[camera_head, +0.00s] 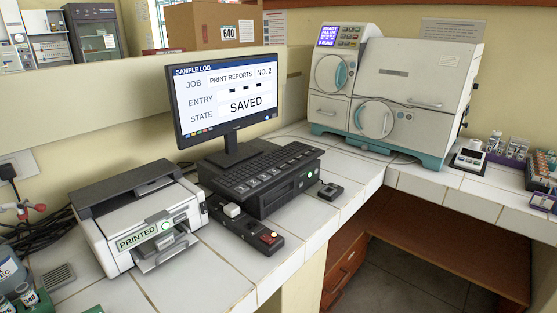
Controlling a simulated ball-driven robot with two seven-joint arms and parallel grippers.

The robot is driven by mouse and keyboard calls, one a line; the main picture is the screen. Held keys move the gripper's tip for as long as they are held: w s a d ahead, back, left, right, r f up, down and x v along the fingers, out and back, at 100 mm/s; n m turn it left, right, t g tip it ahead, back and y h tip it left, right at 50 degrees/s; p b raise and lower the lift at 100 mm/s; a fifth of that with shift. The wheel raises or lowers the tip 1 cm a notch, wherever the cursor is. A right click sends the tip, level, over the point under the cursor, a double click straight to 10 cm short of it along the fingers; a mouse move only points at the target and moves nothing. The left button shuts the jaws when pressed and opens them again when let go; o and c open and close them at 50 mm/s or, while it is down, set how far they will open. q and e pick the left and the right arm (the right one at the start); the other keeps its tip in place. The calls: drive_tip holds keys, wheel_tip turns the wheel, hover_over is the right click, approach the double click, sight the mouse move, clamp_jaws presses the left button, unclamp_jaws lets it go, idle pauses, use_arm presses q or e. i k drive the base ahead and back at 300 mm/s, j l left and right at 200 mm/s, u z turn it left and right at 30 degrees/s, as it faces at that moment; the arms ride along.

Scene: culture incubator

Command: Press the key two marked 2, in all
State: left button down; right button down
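A black keyboard (255,168) lies on a dark box in front of the monitor. It has a near row of larger, paler-marked keys (264,177); the marks are too small to read, so I cannot tell which is 2. The monitor (229,95) reads SAMPLE LOG, JOB PRINT REPORTS NO. 2, ENTRY with three dark dashes, STATE SAVED. A white and grey printer (120,230) to the left carries the label PRINTED (137,240) beside a green-ringed round mark. Neither of my grippers is in view.
A dark strip in front of the keyboard bears a white block (232,210) and a red button (268,238). A small black device (330,191) lies to its right. A white and teal machine (385,95) stands at the back. Bare white tiles (215,270) lie right of the printer.

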sight(253, 182)
drive_tip(key=i+l+u, duration=0.1)
drive_tip(key=i+l, duration=0.8)
drive_tip(key=l, duration=0.15)
drive_tip(key=i+u, duration=0.05)
